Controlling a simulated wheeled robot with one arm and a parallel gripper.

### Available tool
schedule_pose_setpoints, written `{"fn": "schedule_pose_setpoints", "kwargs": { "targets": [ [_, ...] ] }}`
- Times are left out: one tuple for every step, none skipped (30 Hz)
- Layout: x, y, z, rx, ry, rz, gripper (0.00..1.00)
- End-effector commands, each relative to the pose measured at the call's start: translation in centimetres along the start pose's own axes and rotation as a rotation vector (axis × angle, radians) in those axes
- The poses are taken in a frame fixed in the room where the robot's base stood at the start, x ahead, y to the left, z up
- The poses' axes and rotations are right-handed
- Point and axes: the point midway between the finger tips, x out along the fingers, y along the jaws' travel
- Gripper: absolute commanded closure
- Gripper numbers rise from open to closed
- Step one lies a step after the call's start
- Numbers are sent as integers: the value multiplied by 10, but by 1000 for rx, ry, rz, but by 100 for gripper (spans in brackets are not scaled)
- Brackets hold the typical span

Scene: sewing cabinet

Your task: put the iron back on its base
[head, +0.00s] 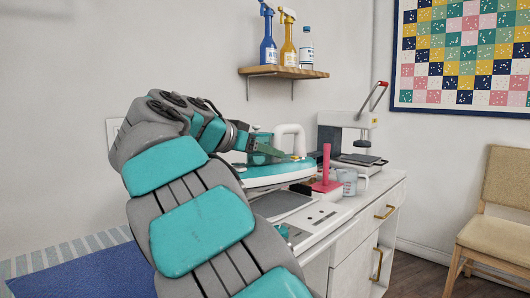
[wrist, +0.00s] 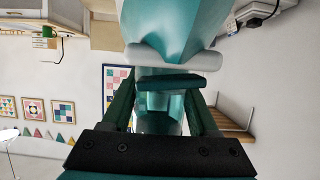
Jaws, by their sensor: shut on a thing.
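My gripper (head: 268,152) is shut on the iron. In the wrist view the iron's teal body (wrist: 178,25) is at the top, beyond my gripper (wrist: 164,92), with a teal part between the fingers. A white unit with a grey plate (head: 283,204), which looks like the base, is on the cabinet below and in front of the iron. My arm hides its left part. The exact gap between iron and base cannot be told.
A pink upright holder (head: 326,170) and a grey mug (head: 347,181) stand close to the right of the iron. A white machine with a red lever (head: 345,135) is behind them. A wooden shelf (head: 285,72) with bottles hangs above. A chair (head: 498,215) stands right.

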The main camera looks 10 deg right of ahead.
Motion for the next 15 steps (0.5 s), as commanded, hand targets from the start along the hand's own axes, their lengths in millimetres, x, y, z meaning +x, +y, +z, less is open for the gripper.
{"fn": "schedule_pose_setpoints", "kwargs": {
  "targets": [
    [-1, -4, -3, 3, 5, -1, 100],
    [-1, -7, -3, 3, 5, -1, 100],
    [-1, -10, -3, 3, 5, -1, 100],
    [-1, -12, -2, 3, 5, -1, 100],
    [-1, -13, -2, 3, 5, -1, 100],
    [-1, -14, -2, 3, 5, -1, 100],
    [0, -15, -1, 3, 5, -1, 100],
    [0, -15, 0, 3, 5, -1, 100],
    [1, -15, 2, 3, 5, -1, 100],
    [1, -15, 4, 3, 5, -1, 100],
    [2, -14, 5, 3, 5, -1, 100],
    [3, -14, 8, 3, 5, -1, 100],
    [4, -14, 10, 2, 5, -2, 100],
    [4, -14, 13, 2, 5, -2, 100],
    [6, -14, 16, 2, 6, -3, 100]
  ]
}}
